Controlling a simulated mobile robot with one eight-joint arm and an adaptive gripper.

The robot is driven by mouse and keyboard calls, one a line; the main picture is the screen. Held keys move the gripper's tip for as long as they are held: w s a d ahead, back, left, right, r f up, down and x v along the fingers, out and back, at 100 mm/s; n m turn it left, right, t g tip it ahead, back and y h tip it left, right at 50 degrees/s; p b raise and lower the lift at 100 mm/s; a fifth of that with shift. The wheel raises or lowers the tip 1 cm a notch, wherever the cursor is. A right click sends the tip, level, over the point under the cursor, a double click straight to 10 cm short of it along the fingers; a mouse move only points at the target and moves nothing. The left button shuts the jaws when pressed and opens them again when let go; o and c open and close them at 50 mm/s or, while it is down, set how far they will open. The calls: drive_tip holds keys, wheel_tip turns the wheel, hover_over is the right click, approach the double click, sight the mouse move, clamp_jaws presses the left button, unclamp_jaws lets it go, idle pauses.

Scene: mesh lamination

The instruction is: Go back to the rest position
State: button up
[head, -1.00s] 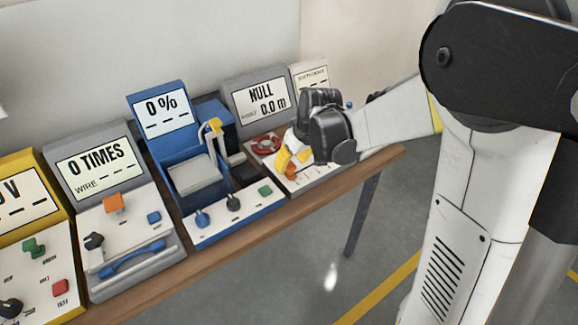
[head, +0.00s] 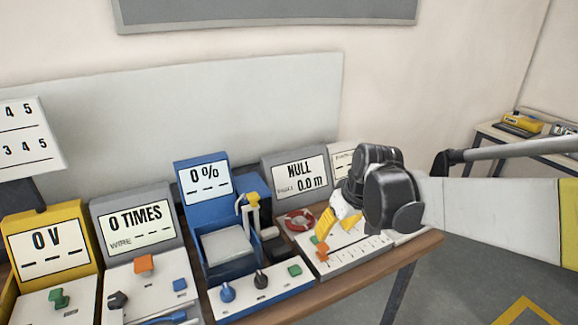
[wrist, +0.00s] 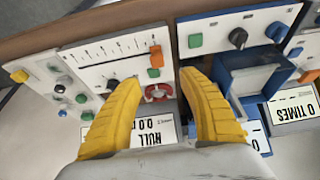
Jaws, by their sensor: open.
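My gripper (head: 333,225) has yellow fingers and is at the right part of the bench, over the grey device with the "NULL 0.0 m" screen (head: 299,176). In the wrist view my gripper (wrist: 155,100) has its two yellow fingers spread apart, with nothing held between them. An orange knob (wrist: 155,57) and a red ring-shaped part (wrist: 158,92) show beyond and between the fingers, on that device's white panel. In the head view the fingertips look close to the orange knob (head: 322,251); I cannot tell whether they touch.
A blue device (head: 202,185) reading 0 %, a grey one (head: 137,224) reading 0 TIMES and a yellow one (head: 47,240) reading 0 V stand to the left on the wooden bench (head: 350,284). Another table (head: 500,135) stands at the far right. Open floor lies right of the bench.

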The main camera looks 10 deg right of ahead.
drive_tip(key=s+r+m+t, duration=0.1)
drive_tip(key=s, duration=0.8)
drive_tip(key=s+a+r+m+t+h, duration=0.1)
drive_tip(key=s+m+t, duration=0.1)
drive_tip(key=s, duration=0.7)
drive_tip(key=shift+s+r+m, duration=0.3)
drive_tip(key=shift+r, duration=0.1)
idle(1.5)
